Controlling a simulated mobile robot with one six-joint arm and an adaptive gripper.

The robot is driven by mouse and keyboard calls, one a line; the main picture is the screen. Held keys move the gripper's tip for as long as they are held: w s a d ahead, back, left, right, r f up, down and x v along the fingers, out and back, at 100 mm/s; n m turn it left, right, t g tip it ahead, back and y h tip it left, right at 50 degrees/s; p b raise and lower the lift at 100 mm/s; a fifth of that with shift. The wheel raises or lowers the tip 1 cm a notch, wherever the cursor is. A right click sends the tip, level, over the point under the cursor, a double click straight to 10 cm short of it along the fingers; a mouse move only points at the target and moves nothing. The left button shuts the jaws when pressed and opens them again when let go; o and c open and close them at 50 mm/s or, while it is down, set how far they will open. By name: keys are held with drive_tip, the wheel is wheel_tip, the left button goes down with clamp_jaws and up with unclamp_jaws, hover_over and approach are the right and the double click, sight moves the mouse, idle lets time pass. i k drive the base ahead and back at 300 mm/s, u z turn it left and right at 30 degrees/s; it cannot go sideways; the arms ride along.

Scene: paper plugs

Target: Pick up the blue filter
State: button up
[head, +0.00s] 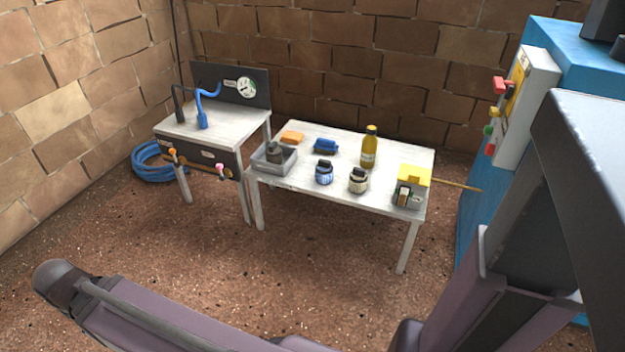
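A small blue canister with a dark top (324,173) stands upright on the white table (305,197), near the middle of its front half. It looks like the blue filter. A cream canister of like shape with a dark top (358,181) stands just to its right, with a small gap. A darker blue object (326,146) lies behind the blue canister; it is too small to tell what it is. My gripper is not in view. Only links of my arm cross the bottom and right of the head view, well in front of the table.
A grey bin (274,166) and orange block (292,137) are at the table's left. A yellow bottle (369,148) stands behind the canisters, a yellow-topped box (410,188) at right. A gauge bench (225,130), blue hose (158,165) and blue machine (478,195) flank the table.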

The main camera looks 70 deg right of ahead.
sight(323, 169)
drive_tip(key=u, duration=0.25)
drive_tip(key=k, duration=1.65)
drive_tip(key=z, duration=2.7)
